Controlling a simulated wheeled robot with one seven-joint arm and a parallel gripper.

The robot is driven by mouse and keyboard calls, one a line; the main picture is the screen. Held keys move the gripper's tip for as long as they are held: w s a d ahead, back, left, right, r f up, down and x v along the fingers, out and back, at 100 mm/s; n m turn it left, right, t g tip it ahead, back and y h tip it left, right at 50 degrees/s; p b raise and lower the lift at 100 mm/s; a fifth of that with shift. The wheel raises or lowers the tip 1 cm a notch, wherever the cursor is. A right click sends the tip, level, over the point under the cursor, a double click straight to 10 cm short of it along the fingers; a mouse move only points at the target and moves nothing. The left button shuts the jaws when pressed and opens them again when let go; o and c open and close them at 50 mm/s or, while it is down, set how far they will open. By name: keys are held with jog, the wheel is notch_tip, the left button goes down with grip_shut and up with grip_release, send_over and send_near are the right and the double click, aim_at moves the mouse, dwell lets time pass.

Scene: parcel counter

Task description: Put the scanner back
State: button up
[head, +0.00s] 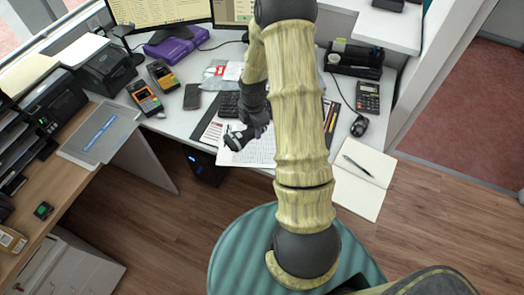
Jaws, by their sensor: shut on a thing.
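My gripper (250,128) hangs over the white paper sheets on the desk, left of my arm in the head view. It is shut on a small dark thing with a pale edge (238,142), which looks like the scanner. The gripper and arm hide part of it, and I cannot tell whether it touches the paper. A scanner stand cannot be made out clearly.
Black printers (105,68) stand at left. A green round seat (228,245) is in front.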

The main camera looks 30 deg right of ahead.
jog(key=d+n, duration=0.1)
jog(key=n, duration=0.1)
jog(key=d+r+n, duration=0.1)
jog(key=n, duration=0.1)
jog(key=s+d+n, duration=0.1)
jog(key=n, duration=0.1)
jog(key=shift+d+r+b, duration=0.25)
jog(key=shift+d+b, duration=0.1)
jog(key=shift+d, duration=0.05)
send_over(264, 146)
jog(key=shift+d+f, duration=0.1)
jog(key=shift+f, duration=3.05)
jog(key=shift+f+p, duration=0.3)
jog(key=shift+f, duration=1.55)
jog(key=o, duration=1.1)
jog(key=shift+f, duration=0.1)
